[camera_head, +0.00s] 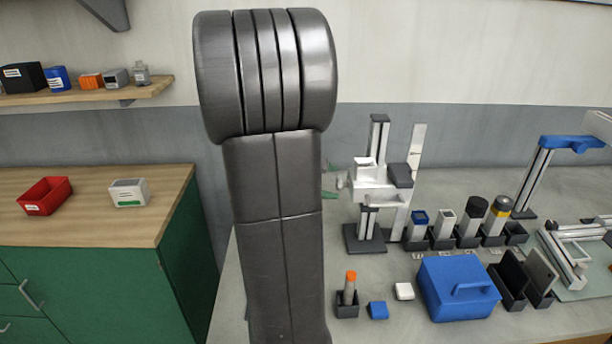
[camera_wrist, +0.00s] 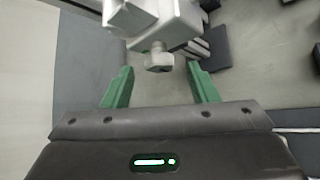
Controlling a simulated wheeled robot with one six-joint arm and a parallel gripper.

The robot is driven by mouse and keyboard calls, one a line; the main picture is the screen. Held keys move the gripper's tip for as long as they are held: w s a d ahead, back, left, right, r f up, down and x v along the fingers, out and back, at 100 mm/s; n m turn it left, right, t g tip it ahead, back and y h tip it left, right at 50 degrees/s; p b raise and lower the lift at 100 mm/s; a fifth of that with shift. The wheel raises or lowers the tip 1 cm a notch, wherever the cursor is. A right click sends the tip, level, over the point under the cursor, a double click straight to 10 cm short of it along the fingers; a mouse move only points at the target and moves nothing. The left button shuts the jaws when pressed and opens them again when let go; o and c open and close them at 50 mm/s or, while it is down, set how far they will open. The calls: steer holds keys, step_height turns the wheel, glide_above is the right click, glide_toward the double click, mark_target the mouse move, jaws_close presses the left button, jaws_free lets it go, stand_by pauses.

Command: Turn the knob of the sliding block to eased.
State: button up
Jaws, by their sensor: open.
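The sliding block (camera_head: 372,183) is a pale, light-grey carriage on an upright column on the grey bench. Its small grey knob (camera_head: 341,183) sticks out on the left. In the wrist view the block (camera_wrist: 175,22) is at the top, and the knob (camera_wrist: 158,62) points toward me. My gripper (camera_wrist: 160,68) is open, its green fingers on either side of the knob and apart from it. In the head view my gripper (camera_head: 331,180) is mostly hidden behind my arm; bits of green show beside the block. I cannot read any setting marks on the knob.
Several dark holders (camera_head: 468,240) with canisters stand right of the column. A blue case (camera_head: 458,290), a white block (camera_head: 404,291) and an orange-topped bottle (camera_head: 350,285) are in front. A blue-topped frame (camera_head: 570,143) stands at right. A green cabinet (camera_head: 120,270) is at left.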

steer(key=v, duration=1.1)
steer(key=shift+b, duration=0.35)
steer(key=shift+r, duration=0.1)
